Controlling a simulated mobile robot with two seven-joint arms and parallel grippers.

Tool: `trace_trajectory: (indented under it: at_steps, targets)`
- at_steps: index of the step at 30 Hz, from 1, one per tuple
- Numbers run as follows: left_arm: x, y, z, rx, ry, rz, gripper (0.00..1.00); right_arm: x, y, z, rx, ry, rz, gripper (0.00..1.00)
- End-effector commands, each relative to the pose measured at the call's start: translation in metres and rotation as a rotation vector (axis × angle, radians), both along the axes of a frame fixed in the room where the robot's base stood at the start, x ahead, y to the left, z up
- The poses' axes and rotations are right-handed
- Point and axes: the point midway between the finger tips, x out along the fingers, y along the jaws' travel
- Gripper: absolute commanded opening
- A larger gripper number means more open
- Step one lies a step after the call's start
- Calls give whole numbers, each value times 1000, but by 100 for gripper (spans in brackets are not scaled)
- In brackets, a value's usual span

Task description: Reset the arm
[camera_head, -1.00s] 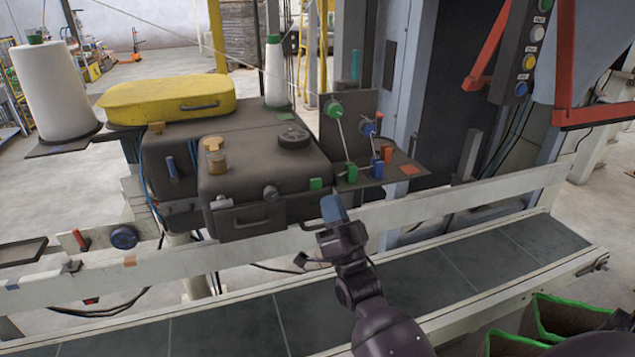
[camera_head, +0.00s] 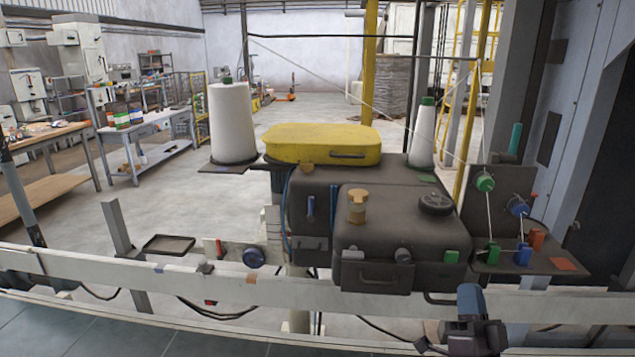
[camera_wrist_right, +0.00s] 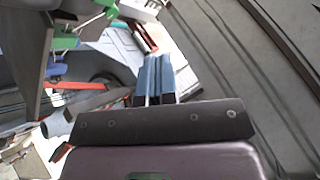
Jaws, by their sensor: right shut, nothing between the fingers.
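My right gripper (camera_head: 470,302) shows at the bottom right of the head view, with blue fingers pointing up. It is in front of the sewing machine's dark housing (camera_head: 375,262), near its lower right corner and the guard rail. In the right wrist view its two blue fingers (camera_wrist_right: 155,82) lie together with nothing between them. My left gripper is in neither view.
White thread cones (camera_head: 232,125) stand beside the yellow cover (camera_head: 320,146). A bracket with green and blue thread guides (camera_head: 505,215) stands right of the machine. Open floor lies behind.

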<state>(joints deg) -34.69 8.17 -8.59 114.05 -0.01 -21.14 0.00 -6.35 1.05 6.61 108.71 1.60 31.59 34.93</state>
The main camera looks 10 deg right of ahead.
Motion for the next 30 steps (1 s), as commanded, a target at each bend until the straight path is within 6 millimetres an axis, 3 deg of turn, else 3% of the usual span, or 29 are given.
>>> trace_trajectory:
  at_steps: [7,11,14,18,21,25,30]
  targets:
    - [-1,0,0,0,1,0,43,27,8,-35,-174,319,-124,0]
    - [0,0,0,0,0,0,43,22,19,-84,-322,571,-148,0]
    - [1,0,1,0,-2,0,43,0,28,-134,-449,783,-136,0]
    - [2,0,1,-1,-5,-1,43,-53,38,-203,-600,1051,-82,0]
    - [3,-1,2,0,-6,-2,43,-95,44,-239,-643,1179,-35,0]
    - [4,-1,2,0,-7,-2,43,-136,48,-265,-655,1255,0,0]
    - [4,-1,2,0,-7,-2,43,-163,44,-280,-656,1307,10,0]
